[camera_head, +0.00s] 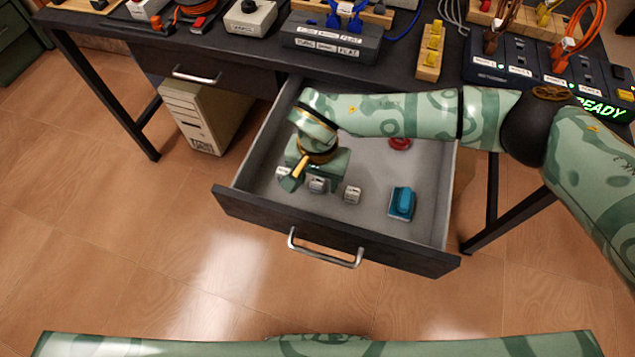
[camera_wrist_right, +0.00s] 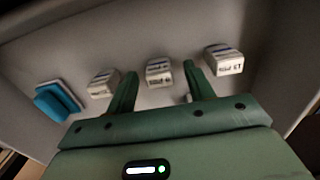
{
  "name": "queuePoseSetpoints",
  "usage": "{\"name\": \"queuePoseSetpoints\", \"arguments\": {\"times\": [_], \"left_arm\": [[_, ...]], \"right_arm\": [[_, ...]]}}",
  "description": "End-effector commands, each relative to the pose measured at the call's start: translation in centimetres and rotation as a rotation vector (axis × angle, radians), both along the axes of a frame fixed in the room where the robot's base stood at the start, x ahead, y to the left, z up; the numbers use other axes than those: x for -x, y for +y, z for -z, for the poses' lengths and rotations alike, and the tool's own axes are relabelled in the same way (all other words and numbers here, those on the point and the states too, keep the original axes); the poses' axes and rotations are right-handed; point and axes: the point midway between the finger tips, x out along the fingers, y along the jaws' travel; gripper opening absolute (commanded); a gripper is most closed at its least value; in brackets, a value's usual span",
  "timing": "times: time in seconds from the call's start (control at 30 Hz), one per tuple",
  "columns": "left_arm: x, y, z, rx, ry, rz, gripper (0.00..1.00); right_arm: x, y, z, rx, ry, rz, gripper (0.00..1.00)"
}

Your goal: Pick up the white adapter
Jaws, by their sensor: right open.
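Several small objects lie in the open drawer (camera_head: 380,218). Three white adapters stand in a row: a left one (camera_head: 282,173), a middle one (camera_head: 318,185) and a right one (camera_head: 352,194). In the right wrist view the order is reversed, with the middle adapter (camera_wrist_right: 159,73) between my fingers, one adapter (camera_wrist_right: 103,84) to the left and one (camera_wrist_right: 224,61) to the right. Their labels are too small to read surely. My right gripper (camera_head: 307,182) reaches down into the drawer, open and empty, partly covering the adapters. It also shows in the right wrist view (camera_wrist_right: 160,68). My left gripper is out of view.
A blue-and-white block (camera_head: 402,203) lies right of the adapters and a red object (camera_head: 400,143) lies farther back. The drawer's front wall and handle (camera_head: 325,252) are near the gripper. The desk (camera_head: 230,48) behind carries switch boxes, cables and a lit panel (camera_head: 603,108).

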Motion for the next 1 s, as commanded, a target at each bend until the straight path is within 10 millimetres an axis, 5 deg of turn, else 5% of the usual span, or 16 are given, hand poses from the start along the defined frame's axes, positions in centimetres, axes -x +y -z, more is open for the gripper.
{"name": "queuePoseSetpoints", "arguments": {"times": [0.2,0.4,0.77,1.0], "left_arm": [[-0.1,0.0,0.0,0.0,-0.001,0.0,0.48],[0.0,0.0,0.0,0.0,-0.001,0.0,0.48],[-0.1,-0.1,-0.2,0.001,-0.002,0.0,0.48],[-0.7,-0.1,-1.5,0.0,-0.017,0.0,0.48]], "right_arm": [[0.0,0.0,0.0,-0.001,-0.001,0.0,0.53],[0.0,0.0,0.0,-0.001,-0.001,0.0,0.04],[0.0,0.0,-0.5,0.0,-0.002,0.0,0.04],[0.1,-0.3,-4.1,0.0,-0.006,0.0,0.04]]}}
